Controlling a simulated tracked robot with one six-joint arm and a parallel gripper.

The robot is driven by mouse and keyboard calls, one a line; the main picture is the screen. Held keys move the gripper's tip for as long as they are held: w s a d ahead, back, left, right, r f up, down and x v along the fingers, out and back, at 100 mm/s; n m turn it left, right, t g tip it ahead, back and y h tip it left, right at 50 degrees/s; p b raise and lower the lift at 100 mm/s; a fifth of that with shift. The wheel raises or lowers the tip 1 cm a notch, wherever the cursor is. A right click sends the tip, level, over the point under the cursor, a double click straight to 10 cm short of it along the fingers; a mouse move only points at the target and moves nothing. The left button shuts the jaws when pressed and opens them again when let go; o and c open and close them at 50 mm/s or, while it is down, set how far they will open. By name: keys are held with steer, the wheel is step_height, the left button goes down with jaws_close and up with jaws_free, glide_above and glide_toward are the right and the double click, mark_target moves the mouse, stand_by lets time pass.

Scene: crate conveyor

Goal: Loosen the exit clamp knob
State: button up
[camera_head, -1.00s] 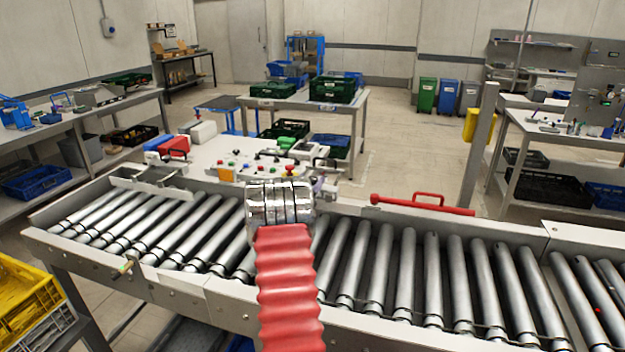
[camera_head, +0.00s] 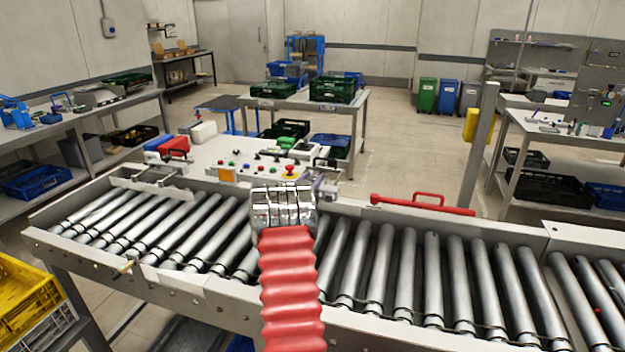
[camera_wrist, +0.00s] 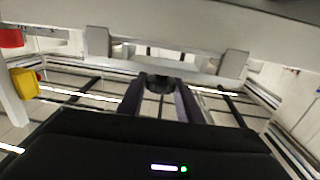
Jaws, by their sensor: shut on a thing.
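In the wrist view the dark clamp knob (camera_wrist: 160,80) sits below a pale metal rail, between the two fingers of my gripper (camera_wrist: 161,92). The fingers are shut on the knob, one on each side. Its lower part and shaft are hard to make out.
A red bar with a handle (camera_head: 425,204) lies along the far rail, right of my arm. A control panel (camera_head: 225,160) with coloured buttons stands behind the conveyor. The rollers carry no crate. A yellow crate (camera_head: 25,300) is at the lower left.

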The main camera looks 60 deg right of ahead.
steer(key=shift+c, duration=1.4)
steer(key=shift+r+n+t+y, duration=0.2)
steer(key=shift+n+t+y, duration=0.2)
steer(key=shift+n+t, duration=1.1)
steer(key=shift+w+f+t, duration=0.1)
steer(key=shift+w+t, duration=0.05)
steer(key=shift+t, duration=0.65)
steer(key=o, duration=1)
steer(key=shift+o, duration=0.2)
steer(key=shift+f, duration=0.1)
